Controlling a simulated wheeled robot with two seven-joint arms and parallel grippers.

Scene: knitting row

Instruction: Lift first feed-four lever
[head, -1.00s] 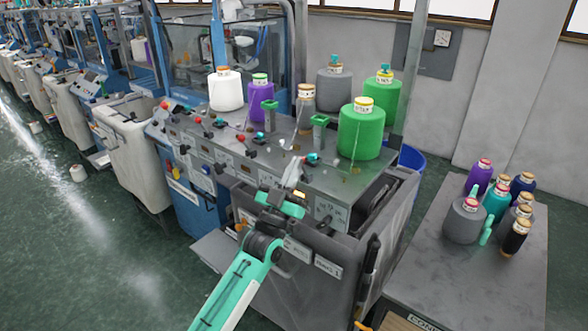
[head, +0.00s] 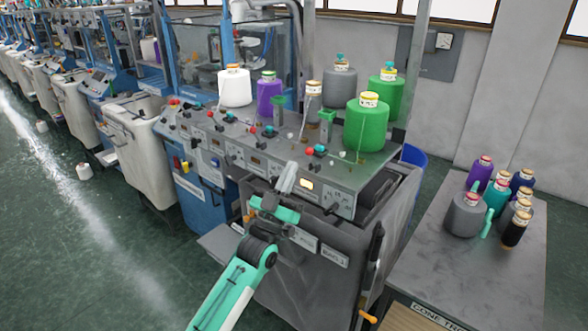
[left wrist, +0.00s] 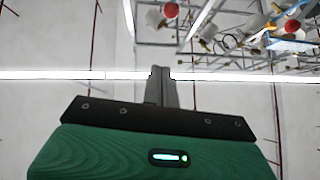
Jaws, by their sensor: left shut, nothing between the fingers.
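My left gripper (head: 286,180) is shut and empty in front of the sloped control panel (head: 330,196) of the nearest machine. Its fingertips point up, apart from a lever with a teal tip (head: 320,150) and red knob at the near end of the machine's top. A similar teal lever (head: 269,131) stands farther along. I cannot tell which lever is meant by first feed-four. In the left wrist view the shut fingers (left wrist: 160,88) point up against a pale background, with no lever visible. My right gripper is not in view.
Yarn cones, including a green cone (head: 367,123) and a white cone (head: 235,88), stand on the machine top. A side table (head: 440,275) at right holds several more cones. Floor is open at left (head: 90,240).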

